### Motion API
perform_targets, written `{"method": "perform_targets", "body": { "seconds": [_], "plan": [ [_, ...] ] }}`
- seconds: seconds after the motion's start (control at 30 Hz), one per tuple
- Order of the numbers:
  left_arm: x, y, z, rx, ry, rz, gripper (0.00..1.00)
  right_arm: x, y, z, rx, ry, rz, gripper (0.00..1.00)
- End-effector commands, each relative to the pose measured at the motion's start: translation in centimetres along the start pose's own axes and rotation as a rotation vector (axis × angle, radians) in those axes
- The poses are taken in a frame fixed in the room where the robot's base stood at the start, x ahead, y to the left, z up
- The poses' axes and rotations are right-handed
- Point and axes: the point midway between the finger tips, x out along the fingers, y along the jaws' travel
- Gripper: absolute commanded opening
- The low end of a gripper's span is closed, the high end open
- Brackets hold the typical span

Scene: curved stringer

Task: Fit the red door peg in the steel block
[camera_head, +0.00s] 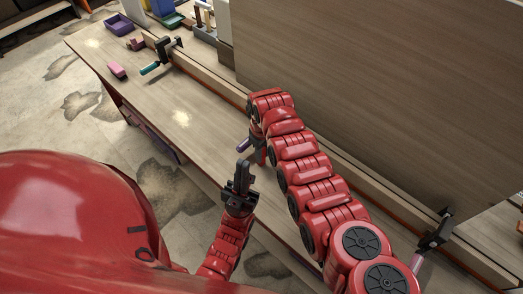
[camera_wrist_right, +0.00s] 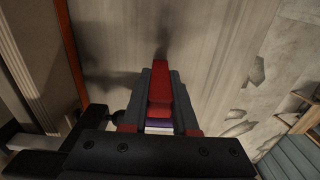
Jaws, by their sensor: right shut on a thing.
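My right gripper (camera_wrist_right: 160,72) is shut on the red door peg (camera_wrist_right: 160,95), which lies between the two dark fingers in the right wrist view and sticks out past their tips. In the head view my right arm folds over the bench and its gripper (camera_head: 259,152) is mostly hidden under the wrist, so the peg is not clear there. My left gripper (camera_head: 240,177) is over the front edge of the bench, apart from the right one, with no object visible in it. I cannot make out the steel block for certain in either view.
A long wooden bench (camera_head: 200,105) runs diagonally, with a large upright panel (camera_head: 380,90) along its back. Another clamp (camera_head: 436,230) is at the right.

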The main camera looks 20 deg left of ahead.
Motion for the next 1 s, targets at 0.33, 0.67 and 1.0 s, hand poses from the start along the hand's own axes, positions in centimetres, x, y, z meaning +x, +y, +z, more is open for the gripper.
{"method": "perform_targets", "body": {
  "seconds": [0.33, 0.67, 1.0],
  "plan": [
    [-0.4, 0.0, 0.1, 0.000, 0.000, 0.000, 0.00, 0.3, 0.0, 0.0, 0.000, 0.000, 0.000, 0.52],
    [-0.2, 0.0, 0.0, 0.000, 0.000, 0.000, 0.00, 0.2, 0.0, 0.0, 0.000, 0.000, 0.000, 0.57],
    [-0.7, 0.0, 0.1, 0.000, 0.000, 0.000, 0.00, -2.6, 0.1, -0.2, -0.001, 0.005, 0.003, 0.57]
  ]
}}
